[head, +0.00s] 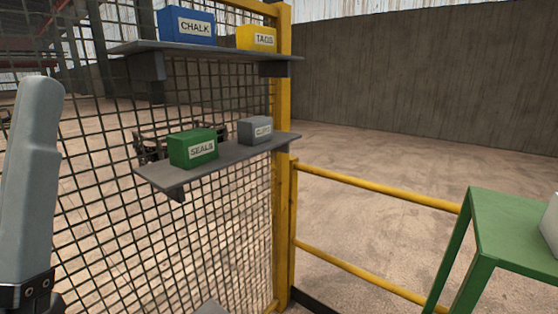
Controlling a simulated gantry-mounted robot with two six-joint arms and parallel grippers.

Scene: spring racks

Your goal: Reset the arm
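A pale grey link of my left arm (30,150) stands upright at the left edge of the head view, with a black joint at its lower end. I see no fingers on it, and its gripper is out of view. My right gripper is not in view. A small grey piece (210,307) pokes in at the bottom edge, and I cannot tell what it is.
A mesh fence carries an upper shelf (205,52) with a blue CHALK box (186,26) and yellow TAGS box (257,37). A lower shelf (235,160) has a green SEALS box (193,148) and grey box (255,130). Yellow rails (380,187) and a green table (515,235) are right.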

